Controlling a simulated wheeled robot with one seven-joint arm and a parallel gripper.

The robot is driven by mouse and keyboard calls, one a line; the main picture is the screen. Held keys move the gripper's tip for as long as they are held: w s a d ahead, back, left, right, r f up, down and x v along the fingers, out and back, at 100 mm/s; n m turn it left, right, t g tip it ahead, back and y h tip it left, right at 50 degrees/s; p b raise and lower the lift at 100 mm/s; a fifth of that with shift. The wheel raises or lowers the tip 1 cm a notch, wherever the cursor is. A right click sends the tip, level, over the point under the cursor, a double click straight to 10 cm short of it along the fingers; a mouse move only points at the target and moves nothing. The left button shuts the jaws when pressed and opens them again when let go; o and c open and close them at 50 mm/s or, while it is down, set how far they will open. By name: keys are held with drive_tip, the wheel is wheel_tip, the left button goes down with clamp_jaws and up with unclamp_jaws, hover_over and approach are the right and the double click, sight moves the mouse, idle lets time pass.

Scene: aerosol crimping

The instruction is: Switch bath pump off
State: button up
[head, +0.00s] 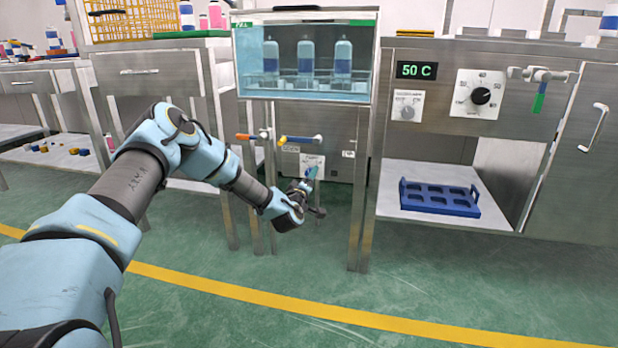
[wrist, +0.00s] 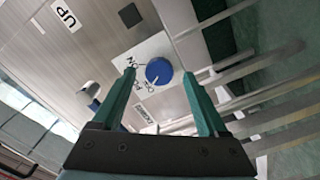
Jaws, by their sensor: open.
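The blue round knob (wrist: 158,71) sits on a white plate with ON lettering and other small marks on a steel panel. A short white line shows on the knob, but I cannot read its setting surely. My open gripper (wrist: 160,76) has one green finger on each side of the knob in the wrist view; I cannot tell whether they touch it. In the head view my gripper (head: 314,192) is low in front of the panel under the glass bath (head: 303,88). The white plate (head: 312,160) shows there, with the knob hidden or too small to make out.
Steel legs (head: 362,200) stand to the right. A 50 C bench with a black dial (head: 481,95) and blue tray (head: 440,198) is farther right. The floor in front is clear.

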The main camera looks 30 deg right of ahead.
drive_tip(key=p+v, duration=0.2)
drive_tip(key=v, duration=0.7)
drive_tip(key=shift+a, duration=0.25)
drive_tip(key=shift+s, duration=0.1)
drive_tip(key=s+a+r+m+g+y, duration=0.1)
drive_tip(key=a+r+m+g+y, duration=0.25)
drive_tip(key=a, duration=0.95)
drive_tip(key=s+a+r+m+g+y, duration=0.1)
drive_tip(key=a+r+m+g+y, duration=0.3)
drive_tip(key=a, duration=0.9)
drive_tip(key=s+a+r+n+g+y, duration=0.2)
drive_tip(key=s+a+r, duration=0.1)
drive_tip(key=s+a, duration=0.6)
drive_tip(key=s+a+r+n+g+y, duration=0.2)
drive_tip(key=s+a+y, duration=0.1)
drive_tip(key=s+a, duration=0.6)
wheel_tip(320, 180, up, 38)
drive_tip(key=p, duration=3.8)
drive_tip(key=shift+w+a, duration=0.25)
drive_tip(key=shift+a, duration=0.1)
